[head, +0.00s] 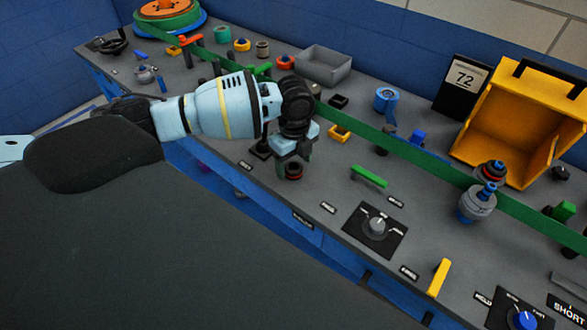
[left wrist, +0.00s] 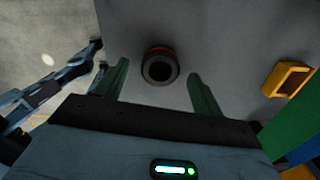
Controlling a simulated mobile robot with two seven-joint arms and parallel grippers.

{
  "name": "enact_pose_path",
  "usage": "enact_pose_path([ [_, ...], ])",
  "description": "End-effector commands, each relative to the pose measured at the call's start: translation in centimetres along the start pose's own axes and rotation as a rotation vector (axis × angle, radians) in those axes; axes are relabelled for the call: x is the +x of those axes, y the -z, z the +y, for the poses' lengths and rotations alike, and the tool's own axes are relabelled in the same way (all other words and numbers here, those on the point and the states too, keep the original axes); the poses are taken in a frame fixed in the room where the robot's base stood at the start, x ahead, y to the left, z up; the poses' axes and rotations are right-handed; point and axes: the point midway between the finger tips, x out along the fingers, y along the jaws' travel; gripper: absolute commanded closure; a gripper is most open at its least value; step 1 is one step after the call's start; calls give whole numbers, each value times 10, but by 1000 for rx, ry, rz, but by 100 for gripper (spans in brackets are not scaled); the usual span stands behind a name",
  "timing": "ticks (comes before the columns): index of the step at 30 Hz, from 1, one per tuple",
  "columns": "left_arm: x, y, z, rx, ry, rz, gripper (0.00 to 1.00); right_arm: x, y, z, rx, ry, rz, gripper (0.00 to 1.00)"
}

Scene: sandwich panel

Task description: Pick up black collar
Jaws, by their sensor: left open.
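A dark round collar with a red band and a hole in its top stands on the grey bench top, under my left gripper in the head view (head: 293,171). In the left wrist view the collar (left wrist: 160,66) lies between the lines of the two green fingers, a little beyond their tips. My left gripper (head: 294,150) is open and points down over it; its fingers also show apart in the left wrist view (left wrist: 161,82). Nothing is held. I cannot tell the exact height left between fingertips and collar. My right gripper is not in view.
A yellow square ring (head: 339,133) sits to the right of the collar. A long green rail (head: 385,139) runs across the bench behind it. A dial panel (head: 376,231) and a green bar (head: 369,177) lie to the right. A yellow bin (head: 520,125) stands farther back.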

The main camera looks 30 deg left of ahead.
Motion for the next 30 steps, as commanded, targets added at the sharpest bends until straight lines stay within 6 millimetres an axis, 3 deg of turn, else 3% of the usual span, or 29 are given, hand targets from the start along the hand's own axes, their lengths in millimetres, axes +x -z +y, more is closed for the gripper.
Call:
enact_pose_path([
  [10, 9, 0, 0, 1, 0, 0, 32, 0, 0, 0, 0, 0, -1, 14],
  [21, 8, 0, 0, 0, 0, 0, 80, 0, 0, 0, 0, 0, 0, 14],
  [23, 8, 0, 0, 0, 0, 0, 85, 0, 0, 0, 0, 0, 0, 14],
  [30, 7, 0, 0, 0, 0, 0, 85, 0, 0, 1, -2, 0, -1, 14],
])
